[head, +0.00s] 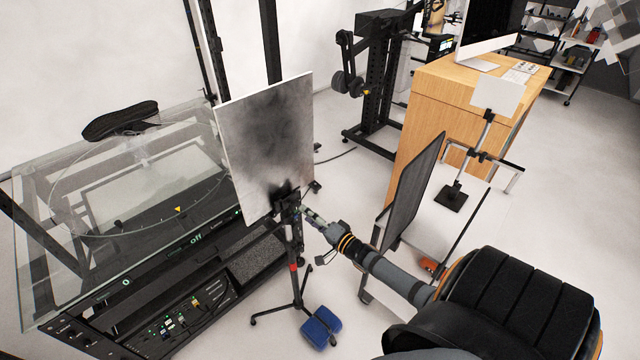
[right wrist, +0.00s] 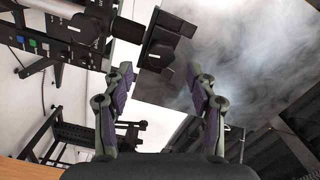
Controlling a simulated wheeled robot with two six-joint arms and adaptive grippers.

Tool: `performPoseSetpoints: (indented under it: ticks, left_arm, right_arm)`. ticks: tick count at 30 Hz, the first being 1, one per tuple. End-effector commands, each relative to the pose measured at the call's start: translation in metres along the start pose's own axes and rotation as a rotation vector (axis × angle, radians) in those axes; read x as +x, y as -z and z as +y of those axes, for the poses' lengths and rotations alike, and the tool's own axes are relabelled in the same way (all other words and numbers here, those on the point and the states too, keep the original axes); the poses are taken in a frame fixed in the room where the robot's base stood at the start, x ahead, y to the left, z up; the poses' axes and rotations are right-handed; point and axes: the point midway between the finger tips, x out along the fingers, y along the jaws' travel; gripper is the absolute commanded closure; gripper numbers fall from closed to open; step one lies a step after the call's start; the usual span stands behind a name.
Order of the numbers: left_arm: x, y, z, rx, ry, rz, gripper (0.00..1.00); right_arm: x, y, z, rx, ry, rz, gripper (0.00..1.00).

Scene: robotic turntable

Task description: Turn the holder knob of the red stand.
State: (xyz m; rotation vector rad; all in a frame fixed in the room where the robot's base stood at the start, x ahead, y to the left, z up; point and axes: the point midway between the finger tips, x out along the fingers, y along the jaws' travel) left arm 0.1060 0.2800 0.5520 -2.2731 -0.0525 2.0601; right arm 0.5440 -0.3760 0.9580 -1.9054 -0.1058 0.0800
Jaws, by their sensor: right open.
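The red stand (head: 291,266) is a dark upright pole with a red band and splayed legs on the floor. A grey, smoky-patterned panel (head: 265,140) is held at its top. The dark holder (head: 287,197) sits at the panel's lower edge; its knob is too small to make out in the head view. In the right wrist view a black blocky holder part (right wrist: 163,45) lies just ahead of and between my fingertips. My right gripper (head: 306,213) is open beside the holder, with its fingers (right wrist: 160,80) apart and nothing clearly gripped. My left gripper is not in view.
A glass-topped turntable (head: 60,190) stands left of the stand. A blue sandbag (head: 320,327) lies by the stand's feet. A dark upright panel (head: 413,190) stands close to my right arm, with a wooden desk (head: 455,100) behind it.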

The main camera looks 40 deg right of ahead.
Motion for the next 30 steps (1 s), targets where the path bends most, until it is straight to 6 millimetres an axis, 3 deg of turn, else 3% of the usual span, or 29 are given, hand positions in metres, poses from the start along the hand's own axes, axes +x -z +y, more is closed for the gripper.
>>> performPoseSetpoints:
  ticks: [3, 10, 30]
  left_arm:
    - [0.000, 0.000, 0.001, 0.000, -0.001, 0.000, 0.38]
    - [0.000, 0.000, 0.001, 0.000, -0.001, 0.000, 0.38]
    - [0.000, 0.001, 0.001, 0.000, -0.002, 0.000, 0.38]
  right_arm:
    - [-0.032, -0.001, 0.001, 0.000, -0.004, -0.005, 0.42]
    - [-0.068, -0.001, 0.000, 0.000, -0.001, -0.002, 0.42]
    - [-0.075, -0.001, 0.003, -0.005, -0.007, 0.001, 0.42]
